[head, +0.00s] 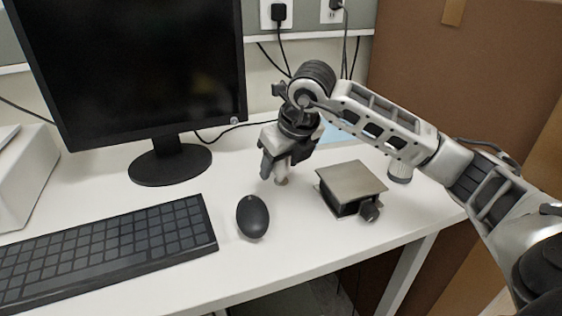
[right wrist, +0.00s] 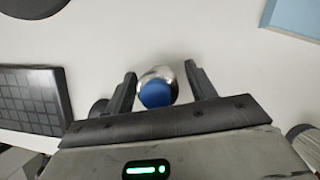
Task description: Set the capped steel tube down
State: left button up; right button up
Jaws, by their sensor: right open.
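The capped steel tube shows in the right wrist view as a round blue cap (right wrist: 157,93) with a shiny steel rim, seen from above. It stands between the two fingers of my right gripper (right wrist: 160,72), which are open with a gap on each side. In the head view my right gripper (head: 276,174) points down at the desk (head: 300,235), right of and behind the mouse. Only the tube's lower end (head: 282,181) shows there, at the desk top; the fingers hide the rest. My left gripper is not in view.
A black mouse (head: 252,216) and keyboard (head: 110,250) lie to the left. A metal-topped box (head: 350,183) with a dark knob (head: 370,211) stands close on the right. A monitor (head: 130,70) stands behind, left. A pale cylinder (head: 400,170) stands beneath my right arm.

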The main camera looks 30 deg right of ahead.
jog(key=v, duration=1.2)
